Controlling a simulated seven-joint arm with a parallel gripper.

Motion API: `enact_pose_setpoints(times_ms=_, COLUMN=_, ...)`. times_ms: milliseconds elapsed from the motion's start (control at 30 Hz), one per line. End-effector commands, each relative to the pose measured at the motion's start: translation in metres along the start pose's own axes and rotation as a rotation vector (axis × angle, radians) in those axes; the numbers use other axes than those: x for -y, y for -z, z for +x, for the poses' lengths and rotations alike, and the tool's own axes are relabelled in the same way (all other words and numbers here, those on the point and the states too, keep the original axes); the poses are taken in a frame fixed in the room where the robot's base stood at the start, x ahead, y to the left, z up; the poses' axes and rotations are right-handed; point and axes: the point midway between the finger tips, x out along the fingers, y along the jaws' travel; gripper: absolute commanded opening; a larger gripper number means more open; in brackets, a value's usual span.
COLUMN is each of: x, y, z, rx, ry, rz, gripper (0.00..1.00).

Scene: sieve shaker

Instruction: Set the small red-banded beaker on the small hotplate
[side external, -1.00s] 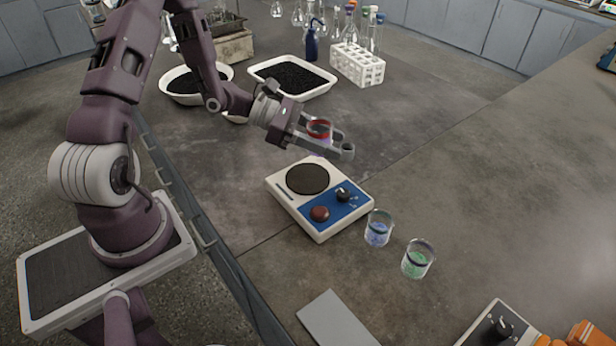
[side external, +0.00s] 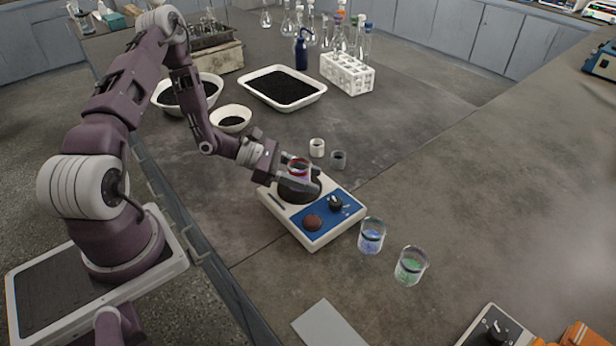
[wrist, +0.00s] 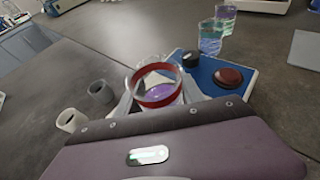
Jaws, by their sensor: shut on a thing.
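The small red-banded beaker (side external: 298,167) is clear glass with a red ring and holds something purple, seen in the wrist view (wrist: 158,90). My gripper (side external: 300,180) is shut on it, one finger on each side, and holds it upright over the round dark plate of the small hotplate (side external: 318,233). The hotplate is white with a blue panel, a black knob and a red-brown button; its panel shows in the wrist view (wrist: 207,72). Whether the beaker's base touches the plate cannot be told, as the fingers hide it.
A beaker with blue contents (side external: 371,237) and one with green contents (side external: 411,266) stand right of the hotplate. A white cup (side external: 317,148) and a grey cup (side external: 339,159) stand behind it. A grey flat plate (side external: 328,326) lies in front.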

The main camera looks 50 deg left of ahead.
Motion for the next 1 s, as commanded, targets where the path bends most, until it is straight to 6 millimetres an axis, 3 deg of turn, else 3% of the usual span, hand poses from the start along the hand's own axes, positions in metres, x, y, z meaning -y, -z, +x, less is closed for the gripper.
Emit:
enact_pose_setpoints(times_ms=133, x=0.000, y=0.003, z=0.002, rx=0.001, ry=0.000, rz=0.000, gripper=0.01)
enact_pose_setpoints(times_ms=167, x=0.000, y=0.003, z=0.001, rx=0.001, ry=0.000, rz=0.000, gripper=0.50)
enact_pose_setpoints(times_ms=233, x=0.000, y=0.003, z=0.001, rx=0.001, ry=0.000, rz=0.000, gripper=0.64)
enact_pose_setpoints(times_ms=600, x=0.000, y=-0.001, z=-0.002, rx=0.000, ry=-0.001, rz=0.000, gripper=0.66)
enact_pose_setpoints(times_ms=667, x=-0.001, y=0.000, z=-0.012, rx=-0.001, ry=-0.002, rz=-0.001, gripper=0.66)
enact_pose_setpoints(times_ms=1000, x=-0.001, y=0.000, z=-0.100, rx=-0.002, ry=-0.003, rz=0.000, gripper=0.66)
